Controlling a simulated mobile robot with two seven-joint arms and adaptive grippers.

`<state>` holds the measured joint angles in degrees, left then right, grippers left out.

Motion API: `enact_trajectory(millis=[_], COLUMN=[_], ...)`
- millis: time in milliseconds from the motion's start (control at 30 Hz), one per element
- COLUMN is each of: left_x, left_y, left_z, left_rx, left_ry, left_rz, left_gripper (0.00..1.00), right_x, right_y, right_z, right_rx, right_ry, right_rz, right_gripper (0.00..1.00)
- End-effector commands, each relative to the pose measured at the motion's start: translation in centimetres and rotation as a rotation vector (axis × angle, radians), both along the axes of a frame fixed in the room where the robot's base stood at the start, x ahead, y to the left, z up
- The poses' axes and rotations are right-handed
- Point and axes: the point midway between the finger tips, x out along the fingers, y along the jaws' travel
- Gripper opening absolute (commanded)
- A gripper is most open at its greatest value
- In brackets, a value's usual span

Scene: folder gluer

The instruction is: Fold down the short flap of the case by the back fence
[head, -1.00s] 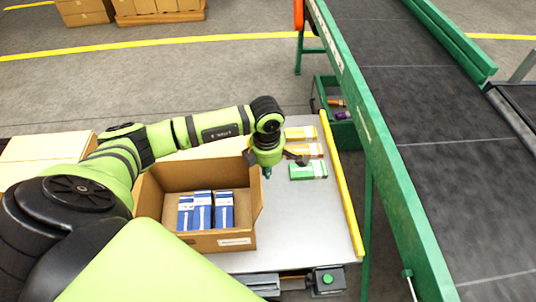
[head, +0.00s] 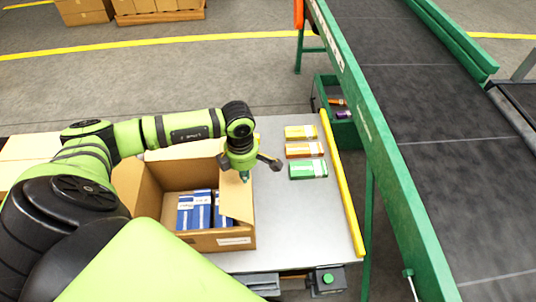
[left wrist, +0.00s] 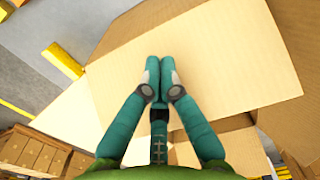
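The open brown case (head: 190,242) stands on the grey table with blue-and-white boxes (head: 192,212) inside. Its right short flap (head: 236,203) leans inward over the right end of the boxes, covering part of them. My left gripper (head: 244,178) is just above the flap's far part, pointing down. In the left wrist view, the two teal fingers (left wrist: 160,66) lie side by side with tips together and nothing between them. They are over a broad cardboard panel (left wrist: 215,55); I cannot tell if they touch it. My right gripper is not in view.
Yellow (head: 300,132), orange (head: 304,150) and green (head: 308,169) packs lie on the table (head: 290,220) right of the case. A yellow rail (head: 343,190) edges the table. A green-framed conveyor (head: 420,90) runs beyond it. A green bin (head: 343,130) stands by the far right corner.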

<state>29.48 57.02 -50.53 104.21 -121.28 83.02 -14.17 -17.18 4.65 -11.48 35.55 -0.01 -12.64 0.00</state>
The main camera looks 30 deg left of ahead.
Motion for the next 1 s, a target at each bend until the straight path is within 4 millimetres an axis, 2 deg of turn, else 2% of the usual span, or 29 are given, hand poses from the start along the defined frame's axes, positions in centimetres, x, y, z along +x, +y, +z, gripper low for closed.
enact_trajectory(millis=[367,700,1000], left_x=[-0.2,-1.6,-1.6], left_y=[0.6,2.7,2.8], left_z=[0.2,0.0,-0.1], left_rx=[0.001,0.003,0.003], left_ry=[-0.007,-0.007,-0.008], left_rz=[-0.001,0.000,0.000], left_gripper=[0.00,0.00,0.00], right_x=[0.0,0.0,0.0], right_y=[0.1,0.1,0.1], right_z=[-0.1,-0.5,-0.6], right_rx=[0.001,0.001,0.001], right_ry=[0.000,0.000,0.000], right_rz=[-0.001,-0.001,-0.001], right_gripper=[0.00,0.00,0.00])
